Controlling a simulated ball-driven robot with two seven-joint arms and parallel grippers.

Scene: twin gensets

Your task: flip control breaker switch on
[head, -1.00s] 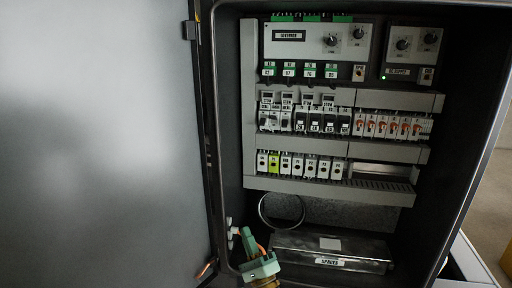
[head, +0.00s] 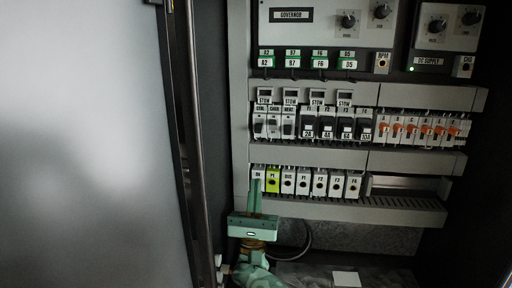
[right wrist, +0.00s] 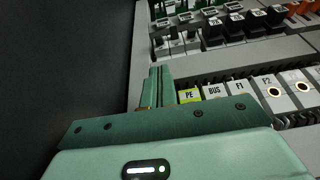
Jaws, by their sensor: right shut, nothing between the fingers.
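The leftmost breaker in the middle row, whose small label seems to read CTRL (head: 259,126), is a pale grey module beside two similar ones. Its lever's position is too small to tell. In the right wrist view the left breakers (right wrist: 162,48) stand just beyond my fingertips. My right gripper (head: 256,184) is shut and empty, fingers pointing up, in front of the left end of the lower terminal row. It hides part of the leftmost terminal. In the right wrist view my right gripper (right wrist: 160,72) appears below the breakers, apart from them. My left gripper is out of view.
A yellow-green PE terminal (head: 273,182) sits right beside the fingers. Black fuse holders (head: 327,128) and orange-levered modules (head: 425,131) fill the row to the right. The open cabinet door (head: 80,150) stands at left. A governor panel (head: 325,25) is above.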

